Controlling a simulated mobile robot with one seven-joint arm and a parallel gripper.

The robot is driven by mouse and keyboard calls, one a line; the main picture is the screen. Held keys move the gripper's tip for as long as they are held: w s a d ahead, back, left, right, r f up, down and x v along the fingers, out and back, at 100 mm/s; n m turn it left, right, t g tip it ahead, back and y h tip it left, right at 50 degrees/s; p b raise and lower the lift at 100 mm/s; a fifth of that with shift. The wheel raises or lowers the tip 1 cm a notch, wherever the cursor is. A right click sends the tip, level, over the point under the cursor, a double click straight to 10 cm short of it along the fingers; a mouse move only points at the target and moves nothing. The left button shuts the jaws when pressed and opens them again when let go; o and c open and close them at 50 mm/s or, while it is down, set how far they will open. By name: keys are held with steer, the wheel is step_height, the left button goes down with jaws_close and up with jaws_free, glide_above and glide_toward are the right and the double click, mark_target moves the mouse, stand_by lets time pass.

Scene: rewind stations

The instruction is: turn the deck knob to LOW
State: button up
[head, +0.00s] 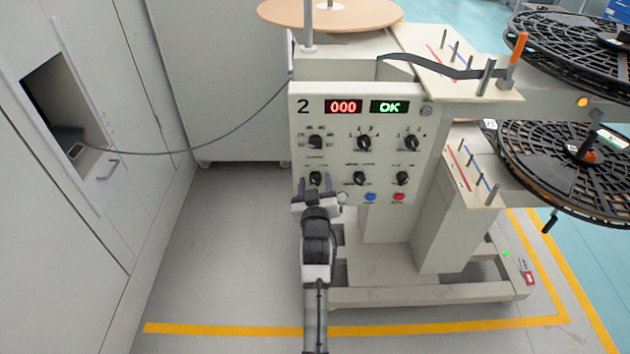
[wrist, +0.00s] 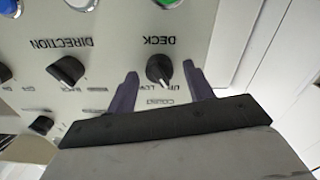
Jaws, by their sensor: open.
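The DECK knob (wrist: 159,69) is black with a pale pointer line, on the pale control panel (head: 348,113). The wrist view shows it upside down, with the word DECK above it and small position labels below. LOW is partly readable there. The pointer runs toward the bottom of that picture, leaning slightly right; which label it meets is too small to tell. In the head view the knob (head: 315,178) is at the panel's lower left. My gripper (head: 315,186) is open, its purple fingers on either side of the knob. In the wrist view gaps show between the fingers (wrist: 160,90) and the knob.
The DIRECTION knob (wrist: 68,70) is beside the DECK knob. More knobs, a blue button (head: 370,197) and a red button (head: 398,197) share the panel. Displays read 000 (head: 343,107) and OK (head: 389,107). A cable (head: 200,147) runs to the left cabinet. Floor left of the station is clear.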

steer(key=c, duration=1)
steer(key=shift+m, duration=0.3)
steer(key=m, duration=0.5)
steer(key=shift+d+b, duration=0.1)
steer(key=shift+b, duration=0.2)
steer(key=m, duration=0.6)
steer(key=shift+r, duration=0.1)
steer(key=shift+m, duration=0.3)
